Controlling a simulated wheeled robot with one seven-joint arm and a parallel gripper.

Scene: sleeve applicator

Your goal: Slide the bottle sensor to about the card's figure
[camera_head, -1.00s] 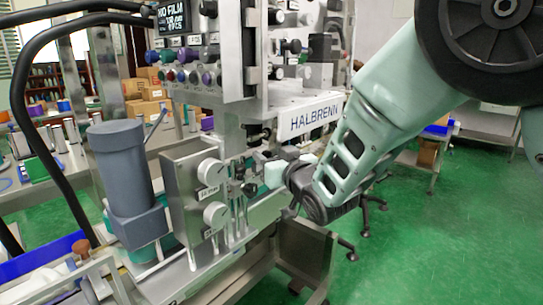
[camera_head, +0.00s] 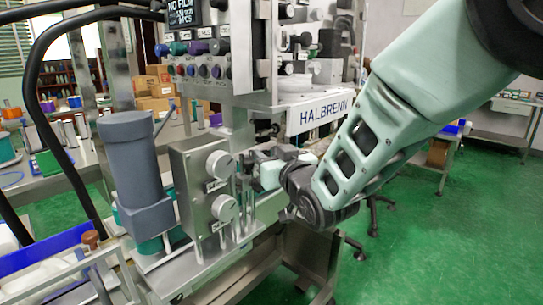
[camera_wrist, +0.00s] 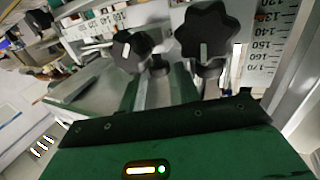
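My gripper (camera_head: 256,170) reaches in from the right to the front of the HALBRENN machine (camera_head: 322,113), beside a grey box with two round dials (camera_head: 220,164). Its fingertips are too small and covered to read there. In the wrist view a dark green housing (camera_wrist: 200,155) with a lit bar and a green light fills the bottom. I cannot tell whether it is the bottle sensor or part of my gripper. Beyond it are two black star knobs (camera_wrist: 208,32) and an upright white scale (camera_wrist: 265,45) with figures including 140 to 170. I cannot make out a card.
A grey cylindrical motor (camera_head: 129,160) stands left of the dial box. Colored knobs (camera_head: 198,47) and a dark display reading "NO FILM" (camera_head: 183,12) sit above. Black hoses (camera_head: 40,115) curve at the left. The green floor (camera_head: 440,240) is open at right.

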